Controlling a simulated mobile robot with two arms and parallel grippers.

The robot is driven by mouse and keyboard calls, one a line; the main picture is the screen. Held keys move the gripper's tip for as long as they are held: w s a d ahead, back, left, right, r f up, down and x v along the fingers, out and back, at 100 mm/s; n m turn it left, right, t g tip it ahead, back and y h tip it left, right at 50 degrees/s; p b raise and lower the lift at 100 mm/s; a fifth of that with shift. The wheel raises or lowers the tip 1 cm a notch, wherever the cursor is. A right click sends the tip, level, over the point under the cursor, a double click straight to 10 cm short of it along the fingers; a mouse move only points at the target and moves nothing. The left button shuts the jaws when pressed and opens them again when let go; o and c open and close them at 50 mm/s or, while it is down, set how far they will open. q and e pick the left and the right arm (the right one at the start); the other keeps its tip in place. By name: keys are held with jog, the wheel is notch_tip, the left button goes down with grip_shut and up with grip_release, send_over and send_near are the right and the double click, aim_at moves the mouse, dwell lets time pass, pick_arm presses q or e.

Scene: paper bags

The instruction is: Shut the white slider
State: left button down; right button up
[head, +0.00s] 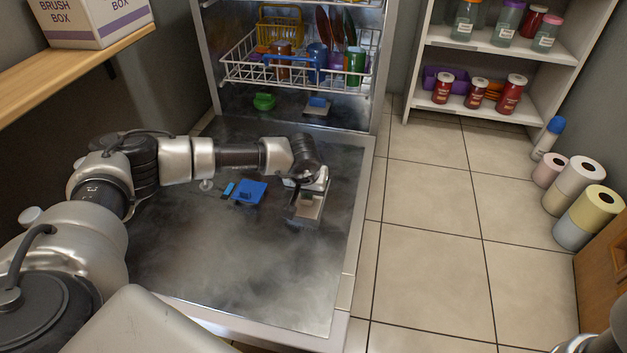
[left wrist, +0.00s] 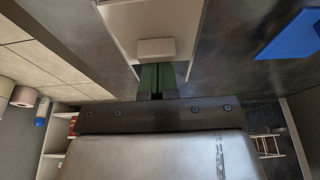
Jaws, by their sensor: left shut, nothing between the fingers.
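The white slider (head: 309,208) lies on the inner face of the lowered dishwasher door, towards its right side. In the left wrist view, it is a pale plate with a small raised block, its handle (left wrist: 156,48). My left gripper (head: 318,186) is over the slider and partly covers it. Its green fingertips (left wrist: 157,78) are shut and empty, right beside the handle; I cannot tell whether they touch it. How far the slider is open is hard to tell. My right gripper does not show.
The dishwasher door (head: 240,270) is otherwise clear. A loaded dish rack (head: 290,72) stands behind. Paper rolls (head: 588,215) stand on the floor at right.

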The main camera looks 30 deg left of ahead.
aim_at(306, 199)
pick_arm(q)
jog(key=shift+s+d+f+g, duration=0.15)
jog(key=shift+s+d+f, duration=0.15)
jog(key=shift+s, duration=0.35)
jog(key=shift+s+d+f+g, duration=0.15)
jog(key=shift+s+d+f, duration=0.1)
jog(key=shift+s, duration=0.35)
jog(key=shift+s+r+p, duration=0.1)
jog(key=shift+r+p, duration=0.1)
jog(key=shift+p, duration=0.15)
jog(key=shift+a+r+p, duration=0.15)
jog(key=shift+r+p, duration=0.6)
jog(key=shift+r, duration=0.2)
jog(key=shift+w+a+r+p, duration=0.1)
jog(key=shift+r+p, duration=0.15)
jog(key=shift+r, duration=0.2)
jog(key=shift+w+a+r+p, duration=0.1)
jog(key=shift+r+p, duration=0.15)
jog(key=shift+r, duration=0.15)
jog(key=shift+w+r+p, duration=0.25)
jog(key=shift+r+p, duration=0.2)
jog(key=shift+r, duration=0.2)
jog(key=shift+w+r, duration=0.15)
jog(key=shift+r, duration=0.05)
jog(key=shift+w, duration=0.15)
